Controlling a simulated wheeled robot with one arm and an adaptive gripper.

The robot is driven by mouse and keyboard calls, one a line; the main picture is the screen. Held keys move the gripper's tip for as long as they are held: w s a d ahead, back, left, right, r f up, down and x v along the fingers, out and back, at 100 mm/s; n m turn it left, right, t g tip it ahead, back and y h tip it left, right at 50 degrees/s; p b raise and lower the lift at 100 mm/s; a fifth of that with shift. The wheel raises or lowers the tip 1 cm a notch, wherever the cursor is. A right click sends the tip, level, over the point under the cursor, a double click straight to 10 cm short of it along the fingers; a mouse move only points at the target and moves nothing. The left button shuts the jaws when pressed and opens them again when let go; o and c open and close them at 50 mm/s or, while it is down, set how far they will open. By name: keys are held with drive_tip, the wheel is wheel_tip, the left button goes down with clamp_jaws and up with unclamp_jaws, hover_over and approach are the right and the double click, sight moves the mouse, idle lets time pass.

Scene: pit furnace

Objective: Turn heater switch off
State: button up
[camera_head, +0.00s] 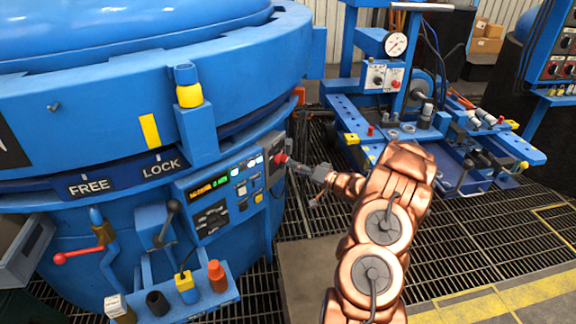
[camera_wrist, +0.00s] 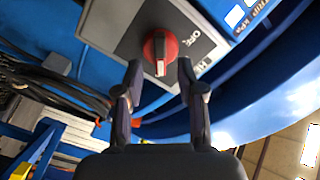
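The heater switch is a red rotary knob (camera_wrist: 160,46) on a grey plate (camera_wrist: 122,22) with the words OFF and "HE…" partly readable beside it. Its grip bar runs roughly up and down in the wrist view. In the head view the red knob (camera_head: 281,158) sits at the right end of the blue furnace's control panel (camera_head: 222,196). My gripper (camera_wrist: 160,74) is open, with one fingertip on each side of the knob's lower end in the wrist view. I cannot tell whether they touch it. In the head view my gripper (camera_head: 303,170) is just right of the knob.
The furnace body (camera_head: 100,90) curves close beside the panel. A lever with a black ball (camera_head: 174,206) and a red-ended handle (camera_head: 62,258) stand left of it. A blue workbench (camera_head: 350,120) with a gauge is behind my arm. Grated floor (camera_head: 480,240) lies open at right.

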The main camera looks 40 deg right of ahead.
sight(281, 161)
drive_tip(key=shift+x, duration=1.55)
clamp_jaws()
